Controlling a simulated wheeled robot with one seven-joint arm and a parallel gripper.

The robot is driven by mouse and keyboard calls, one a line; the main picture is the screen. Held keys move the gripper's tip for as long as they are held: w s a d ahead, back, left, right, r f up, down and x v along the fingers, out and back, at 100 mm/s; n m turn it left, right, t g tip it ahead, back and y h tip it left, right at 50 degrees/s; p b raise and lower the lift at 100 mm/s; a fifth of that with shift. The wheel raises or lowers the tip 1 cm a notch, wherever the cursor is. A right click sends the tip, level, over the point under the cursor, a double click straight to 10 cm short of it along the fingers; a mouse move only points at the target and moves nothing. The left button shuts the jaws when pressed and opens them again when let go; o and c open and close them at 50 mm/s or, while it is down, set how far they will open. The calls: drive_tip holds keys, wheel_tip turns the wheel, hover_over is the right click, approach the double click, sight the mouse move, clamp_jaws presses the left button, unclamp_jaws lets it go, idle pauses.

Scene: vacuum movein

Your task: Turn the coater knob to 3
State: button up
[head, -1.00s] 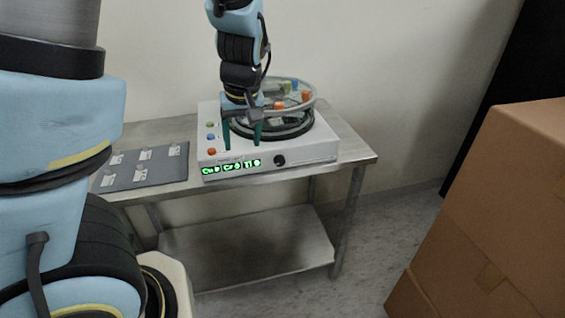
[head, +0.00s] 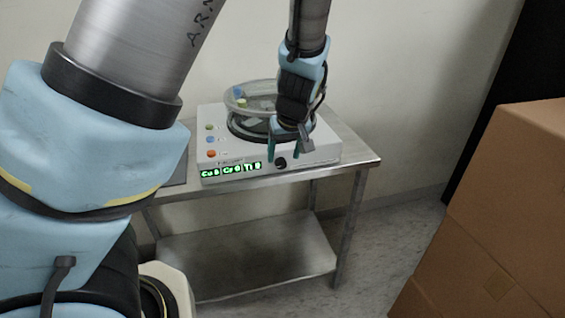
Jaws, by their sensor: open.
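The coater (head: 240,176) is a white box with a round chamber and clear lid (head: 246,97) on top, standing on the metal table. Its black knob (head: 280,163) is on the front face, right of the green display (head: 231,170), which seems to read Cu 0, Cr 0, Ti 0. My gripper (head: 283,158) points down with its dark green fingers open, one at each side of the knob in the picture. I cannot tell whether the fingers touch it. The knob's pointer is too small to read.
Green, blue and orange buttons (head: 211,153) sit at the coater's left. The metal table (head: 340,171) has a lower shelf (head: 245,255). Cardboard boxes (head: 490,215) stand at the right. A grey mat (head: 180,170) is mostly hidden by my arm.

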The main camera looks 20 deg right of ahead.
sight(282, 162)
drive_tip(key=shift+x, duration=1.85)
drive_tip(key=shift+c, duration=0.3)
clamp_jaws()
